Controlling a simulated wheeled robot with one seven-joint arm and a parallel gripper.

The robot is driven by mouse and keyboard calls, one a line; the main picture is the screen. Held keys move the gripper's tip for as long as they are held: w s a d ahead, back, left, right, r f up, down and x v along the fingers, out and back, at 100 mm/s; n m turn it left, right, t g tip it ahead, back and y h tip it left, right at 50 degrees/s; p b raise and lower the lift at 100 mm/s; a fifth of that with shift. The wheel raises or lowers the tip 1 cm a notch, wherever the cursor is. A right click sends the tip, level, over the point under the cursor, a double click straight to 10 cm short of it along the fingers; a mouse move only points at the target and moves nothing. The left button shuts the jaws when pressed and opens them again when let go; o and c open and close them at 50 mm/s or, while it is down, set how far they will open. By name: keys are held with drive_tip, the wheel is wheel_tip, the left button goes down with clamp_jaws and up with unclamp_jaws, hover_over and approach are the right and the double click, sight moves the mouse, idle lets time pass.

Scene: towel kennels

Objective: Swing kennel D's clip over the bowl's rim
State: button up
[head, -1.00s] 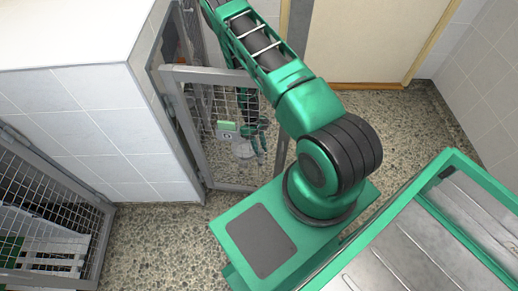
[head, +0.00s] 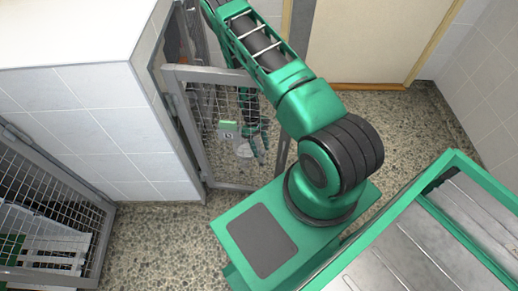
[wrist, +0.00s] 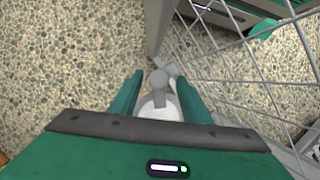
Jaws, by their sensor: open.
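Kennel D's mesh door (head: 222,110) stands open, with its green-and-white D tag (head: 228,130) on the mesh. Through the mesh in the head view my gripper (head: 252,145) hangs beside the pale bowl (head: 244,151), low on the door. In the wrist view my gripper (wrist: 158,80) is open, with one green finger on each side of a grey clip (wrist: 159,77). The clip has a round head and a short stem. The whitish bowl (wrist: 150,109) shows under the stem, partly hidden by my gripper body. I cannot tell whether either finger touches the clip.
The door's mesh (wrist: 232,45) runs close along the right of my gripper in the wrist view. A tiled wall block (head: 120,130) and another mesh kennel door (head: 50,215) stand to the left. Pebbled floor (head: 160,235) is clear in front.

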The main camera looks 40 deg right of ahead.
drive_tip(key=v, duration=1)
drive_tip(key=shift+w+r, duration=0.2)
drive_tip(key=shift+r, duration=0.15)
drive_tip(key=shift+a, duration=0.1)
